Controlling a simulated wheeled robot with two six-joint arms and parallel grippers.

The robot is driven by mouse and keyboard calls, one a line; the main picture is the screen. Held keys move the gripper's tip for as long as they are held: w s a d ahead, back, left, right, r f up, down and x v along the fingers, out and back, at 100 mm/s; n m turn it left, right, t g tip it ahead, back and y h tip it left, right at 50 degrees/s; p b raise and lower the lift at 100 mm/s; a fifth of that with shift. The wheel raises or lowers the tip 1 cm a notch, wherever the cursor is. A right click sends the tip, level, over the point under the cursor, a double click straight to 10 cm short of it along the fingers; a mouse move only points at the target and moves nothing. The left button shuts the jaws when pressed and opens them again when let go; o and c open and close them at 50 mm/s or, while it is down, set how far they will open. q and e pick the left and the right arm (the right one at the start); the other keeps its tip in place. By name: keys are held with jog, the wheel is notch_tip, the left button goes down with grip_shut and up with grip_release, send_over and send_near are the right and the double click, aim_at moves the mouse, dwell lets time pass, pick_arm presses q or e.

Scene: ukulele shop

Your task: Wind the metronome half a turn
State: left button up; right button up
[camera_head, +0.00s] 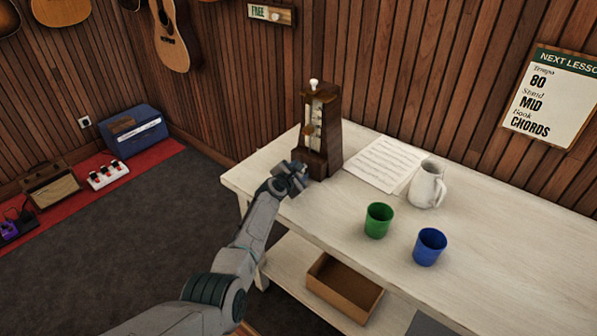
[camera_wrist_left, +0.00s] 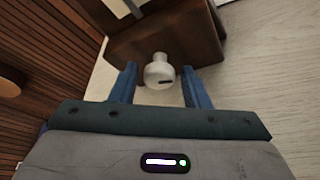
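The metronome (camera_head: 333,140) is a tall dark brown wooden case with a pale scale on its front and a white knob on top. It stands upright at the back left of the table (camera_head: 480,240). My left gripper (camera_head: 299,177) is low beside the metronome. In the left wrist view, the white winding key (camera_wrist_left: 159,72) sticks out from the brown metronome case (camera_wrist_left: 165,38). The fingers of my left gripper (camera_wrist_left: 159,80) are open on both sides of the key, with a gap on each side. My right gripper is not in view.
Sheet music (camera_head: 383,163) lies right of the metronome, with a white pitcher (camera_head: 426,184) beside it. A green cup (camera_head: 378,220) and a blue cup (camera_head: 429,247) stand nearer the front. A brown open box (camera_head: 344,288) sits on the lower shelf.

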pick_arm(q)
jog(key=shift+o, duration=0.5)
jog(key=shift+s+a+r+p, duration=0.2)
jog(key=shift+s+r+p, duration=0.1)
jog(key=shift+s+p, duration=0.25)
jog(key=p+v, duration=0.3)
jog(key=v, duration=0.4)
jog(key=shift+s+a, duration=0.1)
jog(key=shift+v, duration=1.15)
